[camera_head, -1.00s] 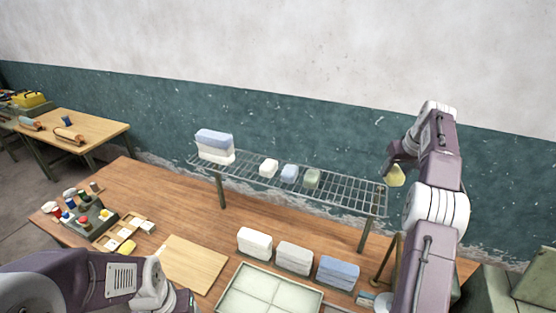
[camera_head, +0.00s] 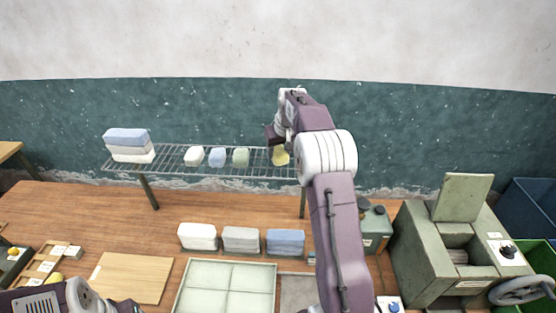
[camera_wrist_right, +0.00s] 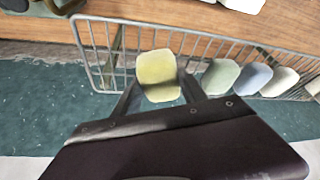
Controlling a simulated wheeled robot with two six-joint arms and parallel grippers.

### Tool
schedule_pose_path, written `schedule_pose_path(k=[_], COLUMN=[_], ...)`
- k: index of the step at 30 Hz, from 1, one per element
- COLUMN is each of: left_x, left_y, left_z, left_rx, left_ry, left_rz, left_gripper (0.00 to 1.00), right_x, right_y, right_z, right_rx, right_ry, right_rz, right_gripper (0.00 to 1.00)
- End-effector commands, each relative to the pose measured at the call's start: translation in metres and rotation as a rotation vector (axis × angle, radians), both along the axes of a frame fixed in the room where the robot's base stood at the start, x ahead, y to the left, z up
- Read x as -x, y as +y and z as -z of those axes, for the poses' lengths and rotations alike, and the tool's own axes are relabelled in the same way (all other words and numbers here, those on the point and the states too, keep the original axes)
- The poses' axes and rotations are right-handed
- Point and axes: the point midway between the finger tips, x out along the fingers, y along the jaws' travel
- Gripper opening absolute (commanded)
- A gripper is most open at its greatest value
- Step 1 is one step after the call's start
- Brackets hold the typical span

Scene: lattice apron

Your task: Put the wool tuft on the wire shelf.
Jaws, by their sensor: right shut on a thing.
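The wool tuft, a yellow rounded block (camera_head: 280,157), is held by my right gripper (camera_head: 279,146) at the right end of the wire shelf (camera_head: 180,168). In the right wrist view the tuft (camera_wrist_right: 158,75) sits between the two fingers of my right gripper (camera_wrist_right: 158,92), over the shelf's wires (camera_wrist_right: 215,50). I cannot tell whether its underside touches the wires. White, blue and pale green tufts (camera_head: 241,157) stand in a row on the shelf, left of the yellow one and apart from it. My left gripper (camera_head: 128,305) shows only partly at the bottom left, and its fingers are unclear.
A stack of blue and white blocks (camera_head: 128,145) stands at the shelf's left end. White, grey and blue blocks (camera_head: 285,242) stand on the table behind a pale tray (camera_head: 225,264). A green machine with a handwheel (camera_head: 440,250) stands at the right.

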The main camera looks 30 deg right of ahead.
Motion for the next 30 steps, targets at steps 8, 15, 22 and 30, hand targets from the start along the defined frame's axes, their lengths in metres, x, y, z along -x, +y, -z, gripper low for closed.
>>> schedule_pose_path(k=[8, 15, 22, 30], left_x=[0.000, 0.000, 0.000, 0.000], left_y=[0.000, 0.000, 0.000, 0.000], left_z=[-0.014, -0.017, -0.013, -0.014], left_rx=[0.000, 0.000, 0.000, 0.000], left_ry=[0.000, 0.000, 0.000, 0.000], left_rz=[0.000, 0.000, 0.000, 0.000], left_gripper=[0.71, 0.71, 0.71, 0.71], right_x=[0.001, 0.000, 0.000, 0.000], right_y=[0.002, 0.001, 0.001, 0.001], right_z=[0.023, 0.042, 0.046, 0.045], right_rx=[-0.001, 0.001, 0.001, 0.001], right_ry=[0.006, -0.001, 0.000, 0.000], right_rz=[0.001, -0.001, 0.000, 0.000], right_gripper=[0.12, 0.12, 0.12, 0.71])
